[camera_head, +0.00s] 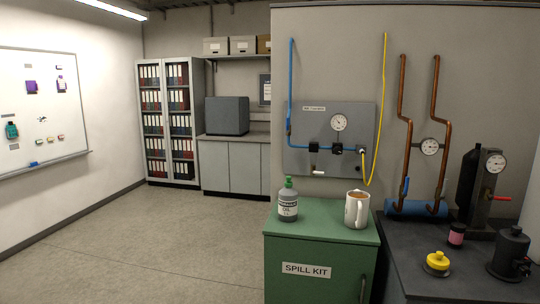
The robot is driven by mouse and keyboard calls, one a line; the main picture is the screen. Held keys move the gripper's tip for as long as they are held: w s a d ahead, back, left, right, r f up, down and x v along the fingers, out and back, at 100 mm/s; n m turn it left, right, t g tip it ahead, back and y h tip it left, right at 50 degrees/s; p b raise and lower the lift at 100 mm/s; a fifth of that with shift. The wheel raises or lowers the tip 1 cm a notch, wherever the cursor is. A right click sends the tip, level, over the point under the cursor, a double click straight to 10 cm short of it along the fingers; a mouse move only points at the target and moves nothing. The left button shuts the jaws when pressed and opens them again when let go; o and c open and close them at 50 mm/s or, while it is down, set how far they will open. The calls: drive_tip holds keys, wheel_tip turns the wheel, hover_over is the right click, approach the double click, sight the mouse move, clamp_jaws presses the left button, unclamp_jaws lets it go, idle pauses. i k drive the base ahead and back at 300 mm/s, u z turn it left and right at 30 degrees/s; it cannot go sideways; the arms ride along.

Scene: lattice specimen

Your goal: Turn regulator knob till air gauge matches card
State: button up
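A grey panel (300,163) hangs on the partition wall at right of centre. It carries a round white-faced gauge (339,122) with a dark needle; the reading is too small to tell. Under the gauge, a blue pipe (291,75) runs into dark fittings (336,149), and one of these may be the regulator knob; I cannot tell which. A small white label (314,108) sits at the panel's upper left, its text not clearly legible. I cannot make out a card with a target reading. My gripper is not in view.
A green spill kit cabinet (306,270) stands before the panel, with a bottle (288,205) and a mug (356,210) on top. A dark bench (400,270) at right holds a yellow-topped item (437,261) and a gauge stand (485,185). The floor (150,250) at left is clear.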

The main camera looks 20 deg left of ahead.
sight(338, 150)
drive_tip(key=u, duration=1.3)
drive_tip(key=i, duration=2.35)
drive_tip(key=z, duration=0.45)
